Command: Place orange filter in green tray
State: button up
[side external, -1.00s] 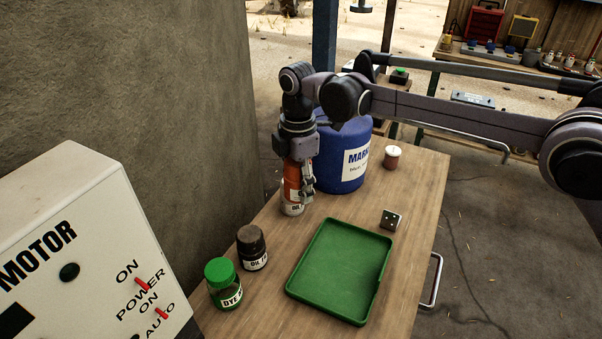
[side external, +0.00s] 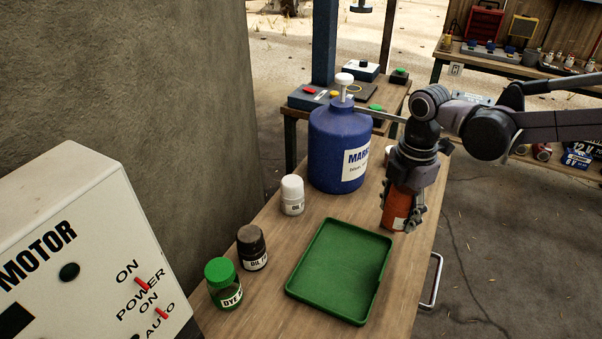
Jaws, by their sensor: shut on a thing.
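The orange filter (side external: 396,206), a cylinder with a pale label, is in my gripper (side external: 402,204), which is shut on it. Both are just beyond the right far corner of the green tray (side external: 338,275), over the right side of the table. The filter is nearly upright; I cannot tell how far its lower end is above the table. The tray lies flat and empty on the table, with a low rim and a gap in its right side.
A big blue pump bottle (side external: 336,150) stands behind the tray. A white-capped bottle (side external: 292,196), a dark oil jar (side external: 252,248) and a green-lidded dye jar (side external: 222,284) stand along the left. A reddish jar behind my gripper is mostly hidden. The motor box (side external: 85,250) fills the lower left.

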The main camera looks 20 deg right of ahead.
send_over(343, 267)
notch_tip(343, 267, down, 6)
jog(key=shift+f, duration=2.2)
jog(key=shift+f, duration=0.1)
jog(key=o, duration=1.3)
jog(key=shift+o, duration=0.2)
notch_tip(343, 267, up, 12)
jog(key=s+d+r+m+t+y, duration=0.1)
jog(key=d+r+m, duration=0.25)
jog(key=d, duration=0.35)
jog(key=s+d+r+m+t, duration=0.2)
jog(key=d+m, duration=0.3)
jog(key=d, duration=0.1)
jog(key=s+d+f+m+t, duration=0.1)
jog(key=s+d+m+t, duration=0.1)
jog(key=s+d+m, duration=0.2)
jog(key=s+d+f+m+t+h, duration=0.1)
jog(key=s+d+m+t, duration=0.1)
jog(key=d+m, duration=0.5)
jog(key=shift+s+d+f+m, duration=0.25)
jog(key=shift+s+d+m, duration=0.1)
jog(key=shift+s+d, duration=0.45)
